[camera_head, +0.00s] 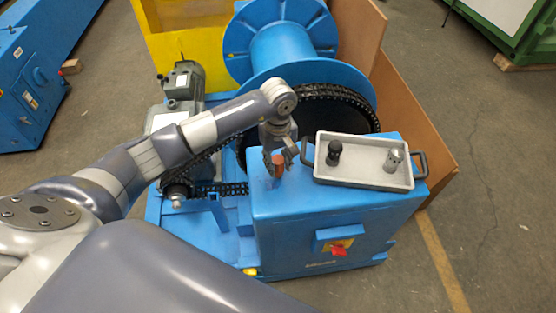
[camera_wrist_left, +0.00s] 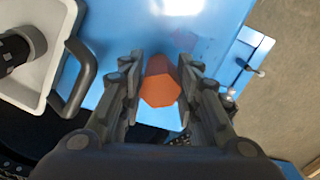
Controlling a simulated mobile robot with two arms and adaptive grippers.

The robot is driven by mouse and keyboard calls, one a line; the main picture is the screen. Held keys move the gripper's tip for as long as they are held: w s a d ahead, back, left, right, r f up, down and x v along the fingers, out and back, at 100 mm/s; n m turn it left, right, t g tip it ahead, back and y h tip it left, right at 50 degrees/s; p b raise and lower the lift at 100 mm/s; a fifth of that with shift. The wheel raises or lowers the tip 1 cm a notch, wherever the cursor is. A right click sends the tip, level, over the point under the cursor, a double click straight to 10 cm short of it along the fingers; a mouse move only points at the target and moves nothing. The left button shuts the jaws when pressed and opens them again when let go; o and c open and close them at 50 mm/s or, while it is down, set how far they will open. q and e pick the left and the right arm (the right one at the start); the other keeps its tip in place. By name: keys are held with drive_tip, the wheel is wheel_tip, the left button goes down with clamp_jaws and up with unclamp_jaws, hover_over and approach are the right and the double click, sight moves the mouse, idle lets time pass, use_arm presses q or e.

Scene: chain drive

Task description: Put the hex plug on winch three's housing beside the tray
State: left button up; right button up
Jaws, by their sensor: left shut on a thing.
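The hex plug (camera_head: 279,165) is orange-brown and stands upright at the blue housing's top, left of the tray. My left gripper (camera_head: 279,160) comes down over it from above. In the left wrist view the plug's hexagonal end (camera_wrist_left: 160,89) shows between the two fingers of my left gripper (camera_wrist_left: 160,80), which is shut on it. The winch housing (camera_head: 318,204) is a blue box with a flat top. The plug's lower end is close to that top; I cannot tell whether it touches. The grey tray (camera_head: 352,183) lies on the housing. My right gripper is not in view.
A black chain wheel (camera_head: 350,112) and blue drum (camera_head: 285,45) stand behind. The housing top in front of the tray is clear.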

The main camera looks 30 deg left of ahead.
use_arm(q)
drive_tip(key=shift+f, duration=0.15)
drive_tip(key=o, duration=1)
drive_tip(key=shift+o, duration=0.2)
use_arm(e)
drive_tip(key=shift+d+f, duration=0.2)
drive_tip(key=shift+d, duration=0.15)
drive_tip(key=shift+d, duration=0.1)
use_arm(q)
drive_tip(key=shift+r, duration=0.25)
wheel_tip(320, 180, up, 10)
drive_tip(key=b, duration=0.2)
drive_tip(key=shift+r+b, duration=0.25)
drive_tip(key=shift+b, duration=0.15)
drive_tip(key=shift+r, duration=0.7)
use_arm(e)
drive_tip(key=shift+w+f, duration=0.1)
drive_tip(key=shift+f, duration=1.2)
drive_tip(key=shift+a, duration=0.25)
